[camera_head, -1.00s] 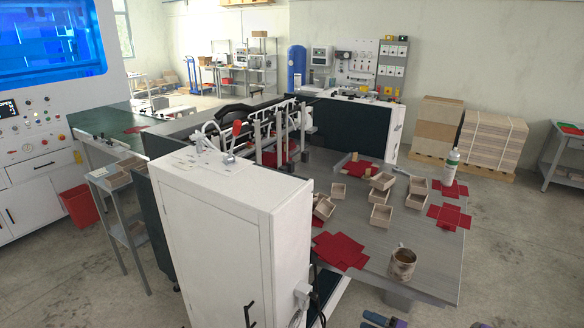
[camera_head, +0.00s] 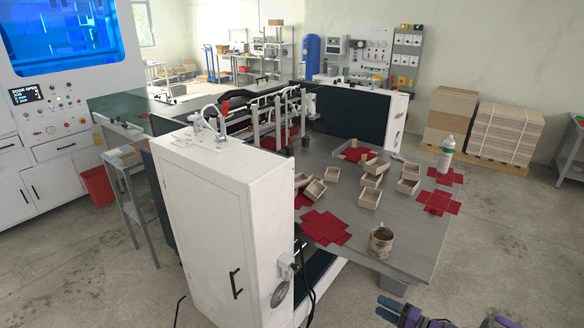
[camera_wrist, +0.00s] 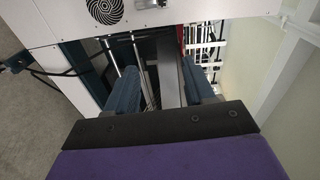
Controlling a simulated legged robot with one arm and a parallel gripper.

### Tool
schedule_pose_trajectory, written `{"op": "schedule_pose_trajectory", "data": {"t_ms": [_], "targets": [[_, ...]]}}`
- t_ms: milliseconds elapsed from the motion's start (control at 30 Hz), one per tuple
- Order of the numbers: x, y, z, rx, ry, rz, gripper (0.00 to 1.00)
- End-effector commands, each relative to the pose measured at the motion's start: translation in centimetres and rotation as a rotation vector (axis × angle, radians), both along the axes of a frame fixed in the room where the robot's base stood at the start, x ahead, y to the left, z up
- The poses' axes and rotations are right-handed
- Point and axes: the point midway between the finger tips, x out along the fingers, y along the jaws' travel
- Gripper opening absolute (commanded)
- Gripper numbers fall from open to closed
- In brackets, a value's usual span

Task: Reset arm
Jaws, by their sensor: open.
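My gripper (camera_head: 398,310) shows at the bottom edge of the head view, low in front of the grey table's front edge and apart from it. In the wrist view its two blue-grey fingers (camera_wrist: 164,88) stand apart with nothing between them. The gripper is open and empty. Part of my purple and black arm shows beside it in the head view, cut off by the frame's lower edge.
The grey table (camera_head: 410,240) holds small boxes (camera_head: 370,198), red box blanks (camera_head: 324,228), a mug (camera_head: 381,242) and a bottle (camera_head: 446,154). A white cabinet (camera_head: 215,220) stands left. Pallet stacks (camera_head: 500,132) stand behind right. The floor at right is clear.

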Motion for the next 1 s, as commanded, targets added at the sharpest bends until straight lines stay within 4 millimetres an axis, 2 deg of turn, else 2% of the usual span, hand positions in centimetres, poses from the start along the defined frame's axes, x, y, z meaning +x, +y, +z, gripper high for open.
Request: {"op": "schedule_pose_trajectory", "data": {"t_ms": [367,467,700,867,1000], "targets": [[4.8,-1.2,3.3,-0.234,-0.059,-0.118,0.53],[6.5,-1.9,4.8,-0.327,-0.077,-0.166,0.53],[10.6,-4.6,10.4,-0.634,-0.108,-0.314,0.53],[11.7,-5.9,14.7,-0.844,-0.096,-0.400,0.53],[11.2,-6.5,18.3,-1.012,-0.055,-0.455,0.53]]}}
